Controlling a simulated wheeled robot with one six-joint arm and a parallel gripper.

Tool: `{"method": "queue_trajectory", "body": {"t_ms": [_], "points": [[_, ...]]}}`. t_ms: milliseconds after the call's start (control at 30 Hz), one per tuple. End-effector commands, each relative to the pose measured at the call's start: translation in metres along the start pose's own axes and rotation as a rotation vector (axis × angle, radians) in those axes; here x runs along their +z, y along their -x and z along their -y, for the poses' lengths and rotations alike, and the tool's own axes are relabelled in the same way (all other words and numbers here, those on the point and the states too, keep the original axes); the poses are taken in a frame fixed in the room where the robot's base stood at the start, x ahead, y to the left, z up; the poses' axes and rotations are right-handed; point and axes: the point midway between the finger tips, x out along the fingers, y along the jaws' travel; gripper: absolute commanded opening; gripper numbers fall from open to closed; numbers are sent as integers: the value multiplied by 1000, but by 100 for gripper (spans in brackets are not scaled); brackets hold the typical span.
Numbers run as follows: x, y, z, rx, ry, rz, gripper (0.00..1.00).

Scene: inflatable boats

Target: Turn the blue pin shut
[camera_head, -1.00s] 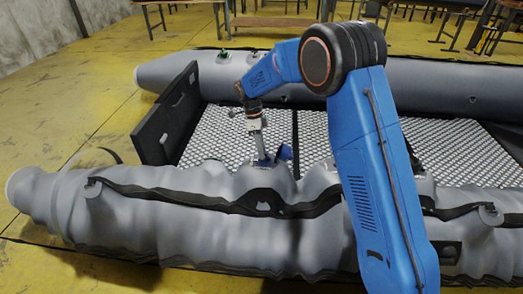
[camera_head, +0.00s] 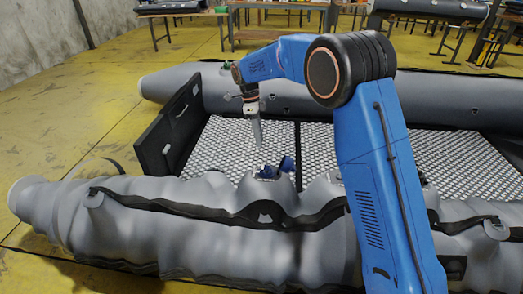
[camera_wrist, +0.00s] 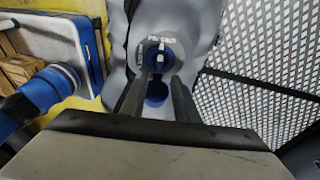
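The blue pin (camera_wrist: 152,54) is a round blue knob with white on it, set in a pale collar on the grey boat tube. White lettering reading roughly "PIN SHUT" arcs above it, and more lettering runs down its left side. A second blue round part (camera_wrist: 157,93) shows below it, between my fingers. In the head view, small blue parts (camera_head: 267,172) sit at the inner side of the near tube. My gripper (camera_wrist: 162,78) has two dark fingers with a gap between them, just below the knob in the picture. In the head view, my gripper (camera_head: 258,142) hangs above the floor mesh, apart from the blue parts.
The near grey tube (camera_head: 200,235) carries black straps. The far tube (camera_head: 440,105) runs behind my arm. A black transom board (camera_head: 165,130) stands at the left. The patterned boat floor (camera_head: 232,145) around the gripper is open. Workbenches stand at the back.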

Motion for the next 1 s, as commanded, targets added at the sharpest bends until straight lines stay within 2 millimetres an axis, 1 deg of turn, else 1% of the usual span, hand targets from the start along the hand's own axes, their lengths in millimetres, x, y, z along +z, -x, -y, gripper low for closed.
{"method": "queue_trajectory", "body": {"t_ms": [33,200,300,400,533,833,933,1000], "points": [[0,11,0,-2,0,1,28],[0,39,0,-1,0,1,28],[0,51,0,-1,0,1,28],[0,59,0,-1,0,1,28],[0,63,0,1,0,0,28],[0,64,0,0,1,0,28],[-7,68,-3,-5,14,6,28],[-19,74,-8,-14,40,15,28]]}}
